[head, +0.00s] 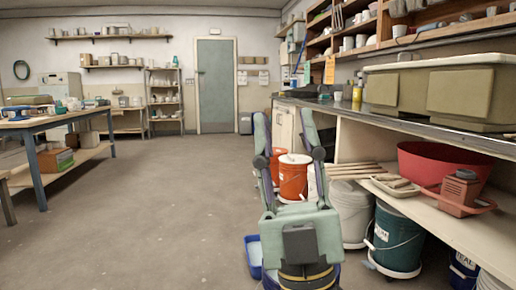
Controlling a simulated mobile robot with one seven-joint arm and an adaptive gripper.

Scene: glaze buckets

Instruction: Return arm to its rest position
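My arm shows in the lower middle of the head view, with pale green links and dark joints. An orange bucket (293,182) with a white top shows between the upright links, beyond the arm. The links hide parts of it.
At right, a long counter (430,131) has a lower shelf with a red basin (440,166). A dark green bucket (396,240) and a white bucket (350,212) stand below. A blue tray (253,257) lies left of my arm. Open floor (160,215) spreads left.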

